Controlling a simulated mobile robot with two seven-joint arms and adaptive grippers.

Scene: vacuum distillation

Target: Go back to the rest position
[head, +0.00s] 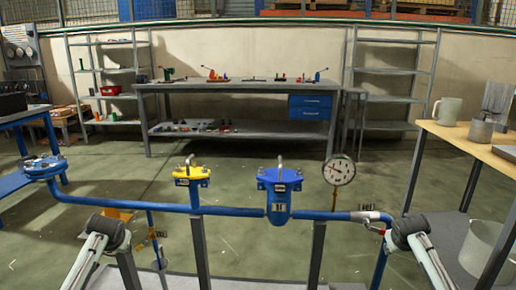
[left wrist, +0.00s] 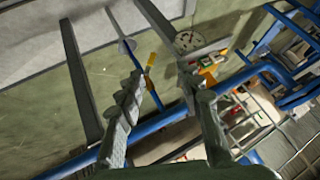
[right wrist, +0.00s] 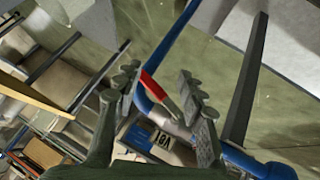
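In the head view a blue pipe (head: 236,211) runs across the front. It carries a yellow-topped fitting (head: 191,174), a blue capped vessel (head: 280,196), a round dial gauge (head: 339,171) and a red-handled valve (head: 374,228) at the right end. My left gripper (left wrist: 166,98) is open, with nothing seen between its fingers; the pipe passes behind it. My right gripper (right wrist: 160,82) is open. The red valve handle (right wrist: 160,92) shows between its fingers in the right wrist view; I cannot tell whether they touch. In the head view my arms show at the lower corners, without clear fingers.
A grey workbench (head: 236,86) with small parts and blue drawers stands at the back between two shelf racks. A wooden-topped table (head: 470,142) with metal vessels stands at the right, a blue table (head: 22,117) at the left. The floor between pipe and bench looks clear.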

